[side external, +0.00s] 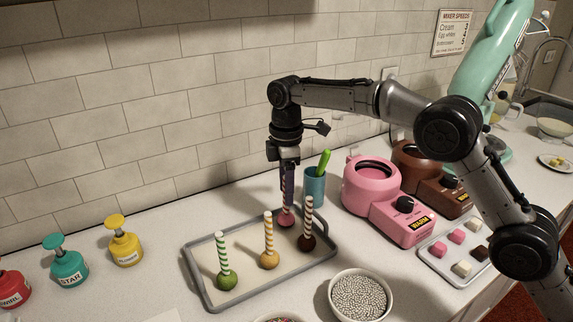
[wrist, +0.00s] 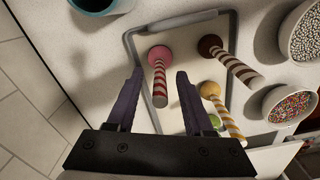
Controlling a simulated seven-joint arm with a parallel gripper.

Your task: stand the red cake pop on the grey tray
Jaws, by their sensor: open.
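The red cake pop (side external: 286,219) stands on its pinkish-red ball at the back of the grey tray (side external: 197,278), its striped stick pointing up. My gripper (side external: 288,190) is above the ball, pointing down, with the stick in line with its fingers. In the wrist view my gripper (wrist: 160,80) is open. The red cake pop's stick (wrist: 160,88) shows between the two purple fingers, with a gap on each side. The ball looks to rest on the tray, inside its rim (wrist: 175,23).
Green (side external: 226,279), yellow (side external: 269,258) and brown (side external: 306,241) cake pops also stand on the tray, the brown one close by. A teal cup (side external: 314,187) and a pink melting pot (side external: 371,186) stand behind and right. A sprinkle bowl (side external: 360,296) is in front.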

